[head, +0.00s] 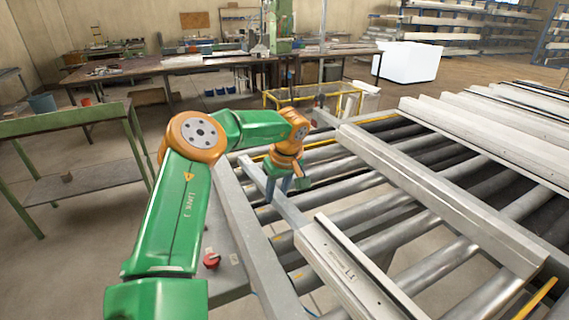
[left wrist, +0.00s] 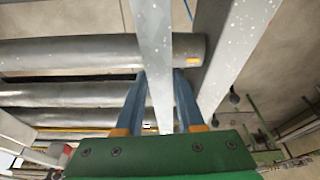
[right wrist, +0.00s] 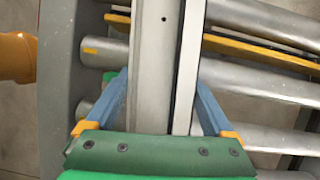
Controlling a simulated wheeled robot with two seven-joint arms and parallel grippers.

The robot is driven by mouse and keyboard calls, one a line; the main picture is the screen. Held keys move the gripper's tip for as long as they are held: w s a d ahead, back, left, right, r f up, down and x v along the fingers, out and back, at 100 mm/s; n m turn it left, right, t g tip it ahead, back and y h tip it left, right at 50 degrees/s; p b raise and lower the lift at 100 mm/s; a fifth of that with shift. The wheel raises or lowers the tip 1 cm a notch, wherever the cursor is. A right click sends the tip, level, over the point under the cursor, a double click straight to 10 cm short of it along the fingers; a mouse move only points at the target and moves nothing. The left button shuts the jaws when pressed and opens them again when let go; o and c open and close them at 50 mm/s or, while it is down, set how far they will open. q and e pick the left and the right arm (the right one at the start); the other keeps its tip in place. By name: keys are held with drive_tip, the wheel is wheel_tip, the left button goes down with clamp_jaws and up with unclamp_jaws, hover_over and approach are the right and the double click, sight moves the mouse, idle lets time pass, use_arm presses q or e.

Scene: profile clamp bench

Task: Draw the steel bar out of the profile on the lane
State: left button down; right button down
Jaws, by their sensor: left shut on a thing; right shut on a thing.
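The profile (head: 345,272), a long pale aluminium piece with a dark groove and a printed label, lies on the rollers at the lower middle of the head view. The grey steel bar (head: 291,208) sticks out of its far end. My left gripper (head: 279,188) is shut on this bar, which runs between its blue fingers in the left wrist view (left wrist: 155,60). My right gripper (right wrist: 161,85) is shut on the profile (right wrist: 152,60), with one finger on each side; it is out of the head view. How much bar is inside the profile is hidden.
Another long profile (head: 440,190) lies across the rollers to the right, with several more beyond it. A grey side beam (head: 262,255) edges the lane on the left, with a red button (head: 211,260) beside it. A yellow-framed stand (head: 315,95) stands beyond the lane.

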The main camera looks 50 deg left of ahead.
sight(281, 199)
use_arm(q)
drive_tip(key=shift+w+a, duration=0.15)
drive_tip(key=shift+a, duration=0.7)
drive_tip(key=shift+c, duration=2.2)
unclamp_jaws()
drive_tip(key=shift+r, duration=0.15)
drive_tip(key=v, duration=1.1)
drive_tip(key=shift+r, duration=0.35)
use_arm(e)
unclamp_jaws()
